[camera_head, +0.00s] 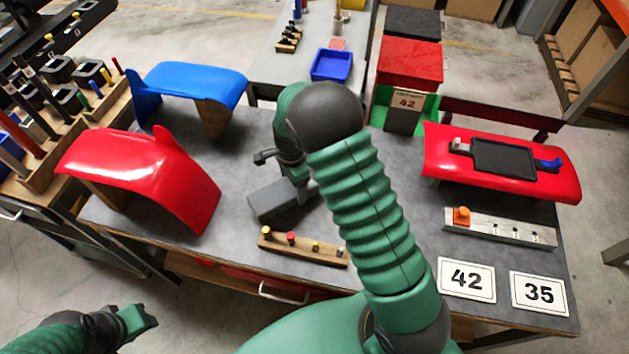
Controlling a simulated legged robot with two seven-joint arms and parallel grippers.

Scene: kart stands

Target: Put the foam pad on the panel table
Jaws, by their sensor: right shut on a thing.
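The foam pad, seen as a grey block (283,203), is at the middle of the panel table (235,160), behind the small peg strip. My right gripper (283,172) is over it and shut on it; my own arm and wrist hide part of the grip. I cannot tell whether the pad touches the tabletop or hangs just above it. My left gripper (140,318) is low at the left, off the table's front edge and away from the pad; its jaw opening is unclear.
Red (145,175) and blue (190,82) curved panels stand at the table's left. A red panel with a black tray (503,157) is at its right. The peg strip (303,248), a white strip (500,228) and number cards (466,280) lie near the front.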

